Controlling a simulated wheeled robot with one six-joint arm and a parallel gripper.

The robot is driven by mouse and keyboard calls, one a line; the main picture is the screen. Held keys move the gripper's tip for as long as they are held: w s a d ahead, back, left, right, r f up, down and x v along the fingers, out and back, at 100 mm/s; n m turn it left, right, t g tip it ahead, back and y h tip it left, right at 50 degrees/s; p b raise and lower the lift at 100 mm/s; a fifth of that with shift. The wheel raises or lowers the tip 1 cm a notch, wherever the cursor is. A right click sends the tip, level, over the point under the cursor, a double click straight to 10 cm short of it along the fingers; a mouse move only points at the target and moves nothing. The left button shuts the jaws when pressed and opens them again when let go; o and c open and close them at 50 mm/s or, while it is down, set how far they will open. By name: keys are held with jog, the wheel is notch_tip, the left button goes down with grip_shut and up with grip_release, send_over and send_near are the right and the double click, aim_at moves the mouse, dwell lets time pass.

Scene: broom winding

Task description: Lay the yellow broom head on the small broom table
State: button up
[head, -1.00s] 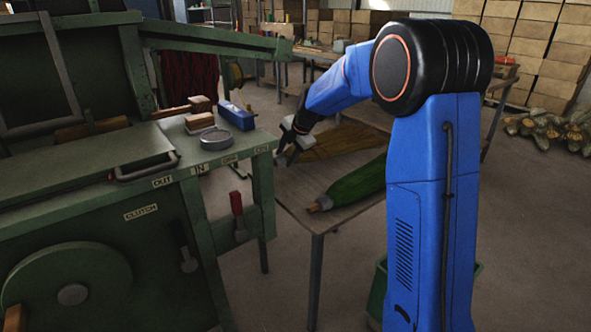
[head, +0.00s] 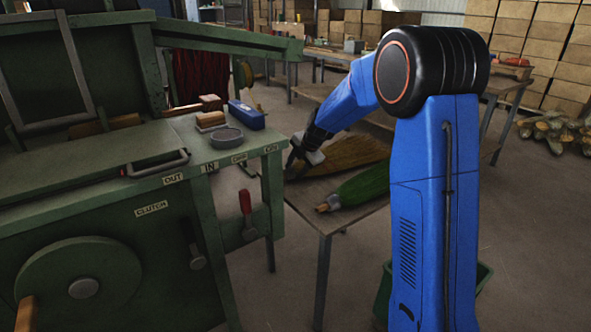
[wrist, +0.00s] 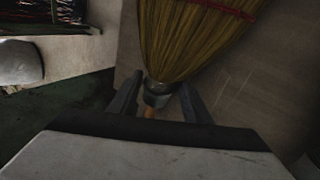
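The yellow broom head (head: 352,149) lies on the small broom table (head: 340,212) in the head view, beside a green broom head (head: 368,185). My gripper (head: 294,160) is low over the table's left end, at the narrow end of the yellow broom head. In the wrist view, the yellow bristles (wrist: 190,40) with red binding fan out ahead. My gripper's fingers (wrist: 161,88) stand apart on either side of the grey metal collar and wooden stub. A gap shows on the right; contact on the left is hard to tell. The gripper looks open.
A green machine bench (head: 245,148) stands close on the left, with a blue box (head: 246,116) and a round grey tin (head: 226,137) on it. Another worktable and stacked cartons (head: 535,45) are behind.

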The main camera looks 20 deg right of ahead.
jog(key=shift+r, duration=0.15)
jog(key=v, duration=1.2)
jog(key=s+r+m, duration=0.4)
jog(key=s+m, duration=0.1)
jog(key=s, duration=0.7)
jog(key=s+f+m+h, duration=0.1)
jog(key=s+f+m, duration=0.1)
jog(key=s+m, duration=0.7)
jog(key=s+d+f+m+h, duration=0.1)
jog(key=s+f+m, duration=0.2)
jog(key=s+m, duration=0.6)
jog(key=s, duration=1.7)
jog(key=shift+s+d+f+m+h, duration=0.2)
jog(key=shift+s+f+m+h, duration=0.1)
jog(key=shift+s+h, duration=0.1)
